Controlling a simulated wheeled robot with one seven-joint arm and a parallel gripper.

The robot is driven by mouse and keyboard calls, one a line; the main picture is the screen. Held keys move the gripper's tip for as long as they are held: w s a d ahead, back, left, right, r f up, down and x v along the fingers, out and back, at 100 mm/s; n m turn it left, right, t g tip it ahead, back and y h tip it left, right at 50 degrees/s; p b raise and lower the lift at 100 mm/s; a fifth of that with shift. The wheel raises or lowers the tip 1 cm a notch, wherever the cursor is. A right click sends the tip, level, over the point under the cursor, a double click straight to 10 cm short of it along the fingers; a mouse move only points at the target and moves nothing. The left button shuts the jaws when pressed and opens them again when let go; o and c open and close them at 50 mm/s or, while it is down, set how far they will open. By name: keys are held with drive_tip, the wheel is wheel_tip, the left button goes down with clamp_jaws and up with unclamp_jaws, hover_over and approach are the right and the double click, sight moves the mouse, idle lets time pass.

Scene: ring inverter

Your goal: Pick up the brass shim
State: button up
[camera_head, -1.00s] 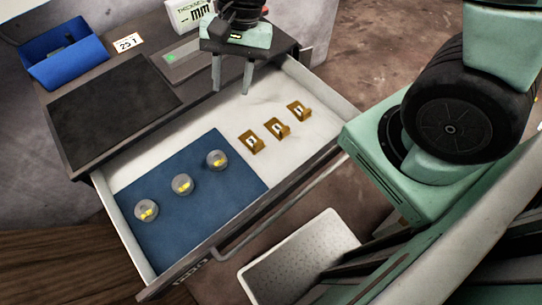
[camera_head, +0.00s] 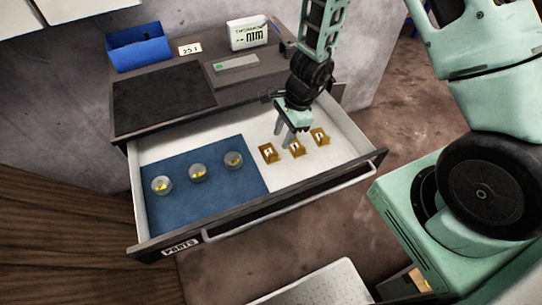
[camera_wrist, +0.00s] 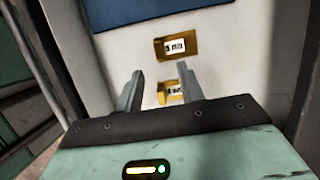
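Three small brass shims with pale labels sit in a row on the white part of the open drawer: a left one (camera_head: 268,153), a middle one (camera_head: 296,148) and a right one (camera_head: 319,137). My gripper (camera_head: 284,138) points down near the left and middle shims, fingers apart and nothing held. In the wrist view, my gripper (camera_wrist: 160,88) has its fingers wide apart. One shim (camera_wrist: 172,93) shows between the fingertips, partly hidden; another (camera_wrist: 176,47) lies beyond, nearer the blue mat. The labels are too small to read surely. The third shim is hidden there.
The drawer (camera_head: 290,200) is pulled out. Its blue mat (camera_head: 215,205) bears three clear round containers (camera_head: 198,172) with yellow bits inside. On the cabinet top are a blue bin (camera_head: 140,50), a dark pad (camera_head: 165,100) and a white display box (camera_head: 247,33).

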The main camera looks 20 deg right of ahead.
sight(274, 154)
drive_tip(key=shift+b+x, duration=0.3)
drive_tip(key=shift+x, duration=3.55)
drive_tip(key=shift+a, duration=0.1)
drive_tip(key=shift+r, duration=0.1)
clamp_jaws()
